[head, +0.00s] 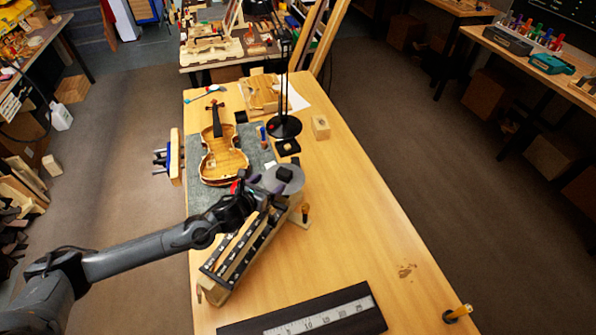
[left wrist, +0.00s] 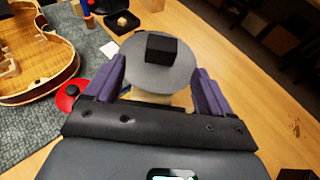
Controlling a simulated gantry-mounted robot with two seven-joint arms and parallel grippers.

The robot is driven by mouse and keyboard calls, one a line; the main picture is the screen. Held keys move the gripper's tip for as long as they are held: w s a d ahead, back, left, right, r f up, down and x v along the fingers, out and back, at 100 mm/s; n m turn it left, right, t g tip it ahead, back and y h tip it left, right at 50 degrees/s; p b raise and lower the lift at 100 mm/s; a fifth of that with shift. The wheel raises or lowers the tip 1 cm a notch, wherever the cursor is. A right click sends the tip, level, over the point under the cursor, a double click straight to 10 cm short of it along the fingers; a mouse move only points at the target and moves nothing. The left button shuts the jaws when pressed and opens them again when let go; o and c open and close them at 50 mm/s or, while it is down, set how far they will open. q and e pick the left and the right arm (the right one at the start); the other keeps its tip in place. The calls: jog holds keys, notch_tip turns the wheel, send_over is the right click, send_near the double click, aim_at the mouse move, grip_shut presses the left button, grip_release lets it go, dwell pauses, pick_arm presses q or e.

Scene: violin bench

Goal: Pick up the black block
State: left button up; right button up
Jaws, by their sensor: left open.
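The black block (head: 284,173) lies on top of a round grey disc (head: 296,184) on a pale stand near the middle of the bench. In the left wrist view the block (left wrist: 161,47) sits on the far half of the disc (left wrist: 160,77). My left gripper (head: 267,184) is open and empty, just to the lower left of the block in the head view. In the left wrist view its purple fingers (left wrist: 160,72) are on either side of the disc, with the block beyond and between them. My right gripper is not in view.
A violin (head: 223,160) lies on a grey mat (head: 256,150) at the left. A black lamp (head: 284,127), small black tray (head: 288,147) and wooden block (head: 320,127) stand behind. The bench's right side is mostly clear.

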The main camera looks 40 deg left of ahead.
aim_at(282, 174)
pick_arm(q)
jog(key=x, duration=0.4)
jog(key=shift+a+f, duration=0.1)
jog(key=shift+d+x, duration=0.15)
jog(key=shift+x, duration=1.35)
jog(key=shift+d+x, duration=0.2)
jog(key=shift+x, duration=1.25)
jog(key=shift+c, duration=0.2)
jog(key=c, duration=1)
jog(key=shift+c, duration=0.2)
